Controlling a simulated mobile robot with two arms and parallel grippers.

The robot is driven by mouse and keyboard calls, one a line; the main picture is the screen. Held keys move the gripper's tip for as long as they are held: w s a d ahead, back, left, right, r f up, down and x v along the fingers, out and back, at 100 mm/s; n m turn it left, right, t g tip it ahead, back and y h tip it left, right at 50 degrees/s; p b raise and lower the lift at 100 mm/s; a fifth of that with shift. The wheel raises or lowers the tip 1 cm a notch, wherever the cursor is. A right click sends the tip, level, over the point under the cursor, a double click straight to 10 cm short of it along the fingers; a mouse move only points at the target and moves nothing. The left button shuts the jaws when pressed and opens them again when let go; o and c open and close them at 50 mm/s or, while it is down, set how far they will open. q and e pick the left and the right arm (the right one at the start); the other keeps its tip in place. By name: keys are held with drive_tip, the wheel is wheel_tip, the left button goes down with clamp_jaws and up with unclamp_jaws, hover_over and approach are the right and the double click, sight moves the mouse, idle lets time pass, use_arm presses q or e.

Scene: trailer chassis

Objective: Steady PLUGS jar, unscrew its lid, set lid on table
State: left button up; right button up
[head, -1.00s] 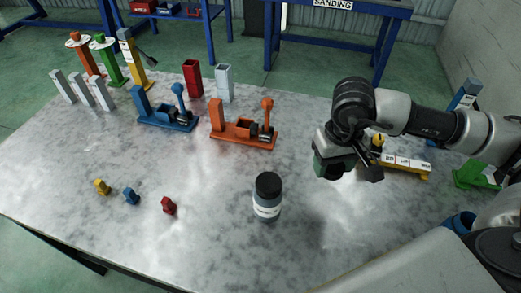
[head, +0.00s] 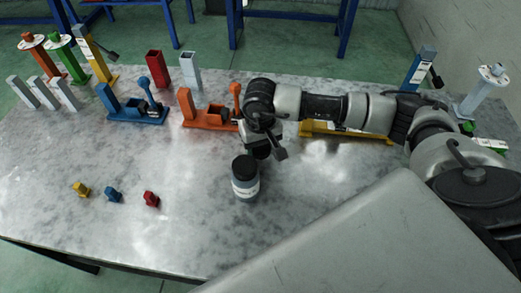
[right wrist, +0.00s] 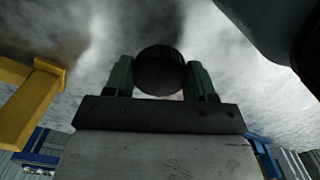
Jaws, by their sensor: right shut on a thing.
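The jar (head: 246,189) stands upright on the table, dark with a pale label band whose text is too small to read. Its black lid (head: 244,166) is on top. My right gripper (head: 256,153) is at the far side of the jar, its fingers largely hidden in the head view. In the right wrist view the round black lid (right wrist: 160,66) sits between the two green fingers, and the gripper is shut on the jar. My left gripper is not in view.
The table (head: 150,235) is clear around the jar's left and front. Yellow (head: 81,189), blue (head: 113,195) and red (head: 151,199) small pieces lie at left. An orange fixture (head: 207,117) and a blue fixture (head: 130,108) stand behind. A yellow fixture (head: 345,132) lies beyond my right arm.

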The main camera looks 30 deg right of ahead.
sight(261, 154)
wheel_tip(261, 154, down, 2)
drive_tip(key=shift+s+f+p, duration=0.1)
drive_tip(key=shift+f+p, duration=0.15)
drive_tip(key=shift+p, duration=0.1)
drive_tip(key=shift+f+b, duration=0.35)
drive_tip(key=shift+f, duration=0.15)
drive_tip(key=o, duration=1)
drive_tip(key=shift+r, duration=0.1)
